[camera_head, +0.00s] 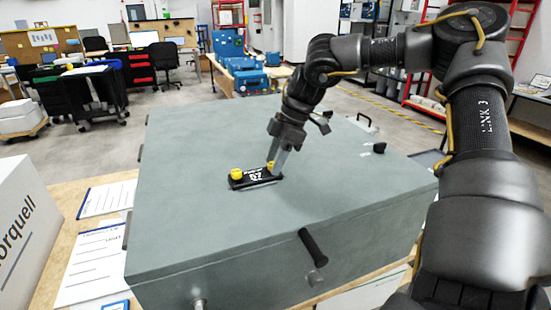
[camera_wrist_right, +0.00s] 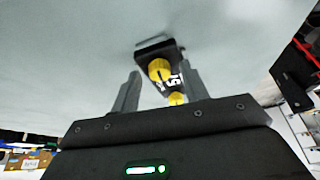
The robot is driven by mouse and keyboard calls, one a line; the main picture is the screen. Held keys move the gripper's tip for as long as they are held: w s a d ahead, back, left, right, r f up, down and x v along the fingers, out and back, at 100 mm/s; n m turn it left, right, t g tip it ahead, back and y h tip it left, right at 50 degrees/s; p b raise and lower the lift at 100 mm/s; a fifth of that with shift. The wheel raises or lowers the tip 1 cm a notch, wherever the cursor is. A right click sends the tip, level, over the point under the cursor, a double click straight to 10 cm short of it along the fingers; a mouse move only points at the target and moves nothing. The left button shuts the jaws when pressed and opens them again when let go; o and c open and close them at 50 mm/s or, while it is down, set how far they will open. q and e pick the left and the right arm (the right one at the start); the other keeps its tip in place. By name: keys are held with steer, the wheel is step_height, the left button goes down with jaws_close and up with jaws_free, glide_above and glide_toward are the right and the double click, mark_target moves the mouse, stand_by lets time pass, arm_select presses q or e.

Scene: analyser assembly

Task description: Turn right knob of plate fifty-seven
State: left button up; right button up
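The black plate (camera_head: 257,181) with white digits lies on top of the grey box. It carries two yellow knobs. The left knob (camera_head: 236,174) is in clear view; the right knob (camera_head: 270,166) is partly hidden by my gripper. My right gripper (camera_head: 277,168) points down at the plate's right end, by the right knob. In the wrist view, its fingers (camera_wrist_right: 161,72) are apart, one on each side of a yellow knob (camera_wrist_right: 160,69). A second yellow knob (camera_wrist_right: 176,99) shows lower, beside the digits. I cannot tell whether the fingers touch a knob. My left gripper is not in view.
The large grey box (camera_head: 195,215) has a black handle (camera_head: 313,247) on its front and a small black knob (camera_head: 379,147) on top at right. Its top is otherwise mostly clear. Paper sheets (camera_head: 95,262) lie on the wooden table at left, near a white carton (camera_head: 25,235).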

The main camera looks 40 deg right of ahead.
steer(key=b+v, duration=0.1)
steer(key=v, duration=1)
stand_by(0.4)
